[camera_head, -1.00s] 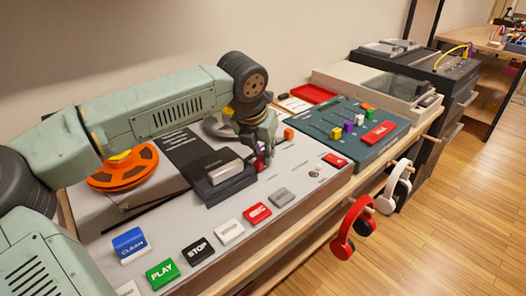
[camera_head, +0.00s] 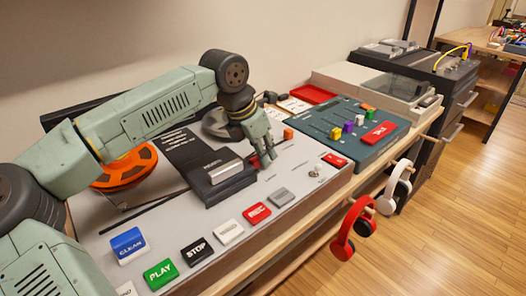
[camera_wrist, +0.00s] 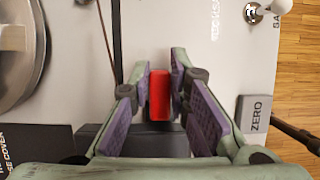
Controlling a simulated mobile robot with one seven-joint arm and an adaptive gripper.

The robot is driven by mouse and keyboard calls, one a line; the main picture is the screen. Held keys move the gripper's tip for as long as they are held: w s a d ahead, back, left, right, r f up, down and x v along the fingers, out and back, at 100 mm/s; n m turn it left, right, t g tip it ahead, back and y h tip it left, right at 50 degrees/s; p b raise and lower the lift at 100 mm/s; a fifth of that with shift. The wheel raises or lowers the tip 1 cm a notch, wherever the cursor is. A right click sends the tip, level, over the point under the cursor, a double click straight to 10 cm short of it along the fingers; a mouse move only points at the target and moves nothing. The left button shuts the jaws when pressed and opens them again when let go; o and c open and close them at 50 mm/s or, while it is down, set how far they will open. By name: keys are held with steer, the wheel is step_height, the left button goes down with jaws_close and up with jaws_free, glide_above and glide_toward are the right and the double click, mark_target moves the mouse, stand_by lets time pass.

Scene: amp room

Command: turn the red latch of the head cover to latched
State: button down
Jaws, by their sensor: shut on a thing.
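The red latch (camera_wrist: 160,95) shows in the wrist view as a small upright red bar between the two purple finger pads. My gripper (camera_wrist: 162,78) is shut on it, with a pad close along each side. In the head view my gripper (camera_head: 267,160) points down at the right end of the black head cover (camera_head: 232,189). The cover has a grey block on top and lies low on the grey tape deck. Its dark edge (camera_wrist: 135,142) also shows below the latch in the wrist view. I cannot tell the latch's exact angle.
A row of buttons, including a red one (camera_head: 257,213) and a grey one (camera_head: 281,196), lies in front. A toggle switch (camera_head: 315,173) stands to the right. An orange reel (camera_head: 125,168) is at the left, and a fader panel (camera_head: 358,125) lies beyond.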

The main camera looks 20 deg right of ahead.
steer(key=c, duration=1.5)
jaws_free()
steer(key=shift+r, duration=0.1)
steer(key=v, duration=1.2)
